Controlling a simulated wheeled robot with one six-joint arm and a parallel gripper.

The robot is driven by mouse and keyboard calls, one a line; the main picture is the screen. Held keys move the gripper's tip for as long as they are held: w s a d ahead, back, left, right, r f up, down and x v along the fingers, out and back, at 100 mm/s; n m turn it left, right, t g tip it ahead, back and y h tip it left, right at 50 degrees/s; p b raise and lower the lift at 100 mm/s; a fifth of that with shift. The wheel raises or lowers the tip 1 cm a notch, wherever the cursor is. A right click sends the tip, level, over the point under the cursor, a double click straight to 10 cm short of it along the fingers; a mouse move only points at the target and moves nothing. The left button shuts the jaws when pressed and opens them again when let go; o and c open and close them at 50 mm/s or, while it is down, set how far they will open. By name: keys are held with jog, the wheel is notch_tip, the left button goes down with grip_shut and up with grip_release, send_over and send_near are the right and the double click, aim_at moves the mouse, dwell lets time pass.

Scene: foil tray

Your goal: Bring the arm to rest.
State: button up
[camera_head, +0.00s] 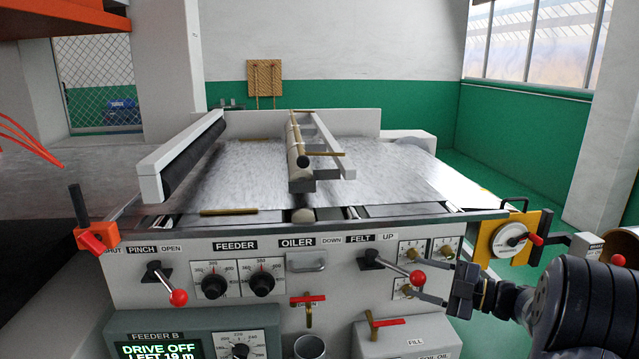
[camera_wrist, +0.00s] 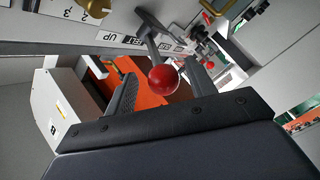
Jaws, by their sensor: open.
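My gripper (camera_head: 424,279) is at the front panel's right side, reaching in from the right. Its jaws are open. The red ball knob (camera_head: 418,277) of the FELT lever (camera_head: 385,263) shows at the fingertips. In the wrist view the red knob (camera_wrist: 164,80) appears between the two dark fingers (camera_wrist: 166,88), with a gap on each side. I cannot tell how deep it sits between them. The FELT lever slants right, toward the UP label. My arm's dark links fill the lower right of the head view.
The feeder machine (camera_head: 200,272) fills the middle, with foil (camera_head: 245,170) on top. The red-knobbed PINCH lever (camera_head: 179,297), FEEDER dials (camera_head: 238,280) and red-handled valves (camera_head: 308,299) stick out. A yellow bracket with a crank wheel (camera_head: 509,240) stands right, near my arm. The display (camera_head: 160,350) reads DRIVE OFF.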

jog(key=shift+w+a, duration=0.25)
jog(key=shift+a, duration=0.3)
jog(key=shift+s+a, duration=0.25)
jog(key=shift+w+d, duration=0.1)
